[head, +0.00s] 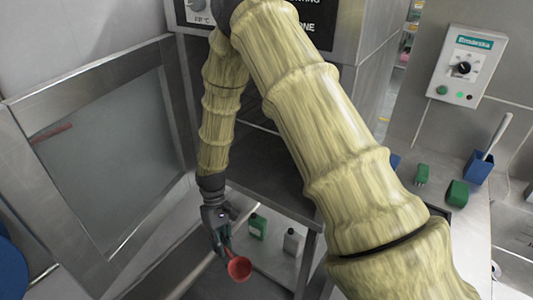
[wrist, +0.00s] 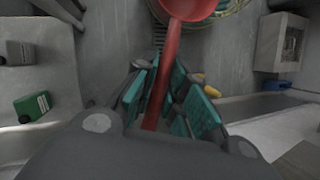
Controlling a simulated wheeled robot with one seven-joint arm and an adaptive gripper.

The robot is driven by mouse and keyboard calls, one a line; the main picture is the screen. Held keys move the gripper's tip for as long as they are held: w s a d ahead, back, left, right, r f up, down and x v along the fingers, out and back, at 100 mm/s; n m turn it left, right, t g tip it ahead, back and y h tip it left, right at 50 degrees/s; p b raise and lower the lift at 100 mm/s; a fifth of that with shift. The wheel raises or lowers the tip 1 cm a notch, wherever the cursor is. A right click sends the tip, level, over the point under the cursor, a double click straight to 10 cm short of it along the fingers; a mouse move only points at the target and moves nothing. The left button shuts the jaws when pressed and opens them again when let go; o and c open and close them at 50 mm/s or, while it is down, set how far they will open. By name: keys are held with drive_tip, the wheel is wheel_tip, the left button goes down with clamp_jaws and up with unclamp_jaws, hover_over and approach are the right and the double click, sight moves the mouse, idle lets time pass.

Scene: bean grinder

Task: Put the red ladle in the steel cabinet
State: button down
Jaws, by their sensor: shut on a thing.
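The red ladle (head: 238,268) is held by its handle in my gripper (head: 226,243), low in front of the open steel unit, bowl down in the head view. In the wrist view the handle (wrist: 166,80) runs between the teal finger pads of my gripper (wrist: 168,98), and the bowl is at the top edge, partly cut off. What looks like the steel cabinet (head: 290,202) stands behind my arm. A steel-framed glazed door (head: 57,195) stands open at the left. My arm hides much of the cabinet's inside.
A green container (head: 257,226) and a grey one (head: 293,242) stand on a low surface right of the ladle. A worktop at the right holds green items (head: 457,193) and a blue holder (head: 479,168). A control box (head: 467,66) is on the wall.

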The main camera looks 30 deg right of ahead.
drive_tip(key=s+d+r+n+t+h+p, duration=0.1)
drive_tip(key=d+r+n+h+p, duration=0.2)
drive_tip(key=d+n, duration=0.4)
drive_tip(key=s+d+r+n+t+h+p, duration=0.1)
drive_tip(key=d+r+n+h, duration=0.2)
drive_tip(key=d+r+n, duration=0.45)
drive_tip(key=n+t+p, duration=0.3)
drive_tip(key=n+p, duration=0.2)
drive_tip(key=n, duration=0.2)
hover_over(261, 186)
drive_tip(key=a, duration=0.2)
drive_tip(key=shift+r+h, duration=0.3)
drive_tip(key=shift+r, duration=0.05)
drive_tip(key=shift+f+p, duration=0.85)
drive_tip(key=shift+f, duration=0.9)
drive_tip(key=shift+f, duration=0.15)
drive_tip(key=c, duration=1.5)
unclamp_jaws()
drive_tip(key=shift+o, duration=0.2)
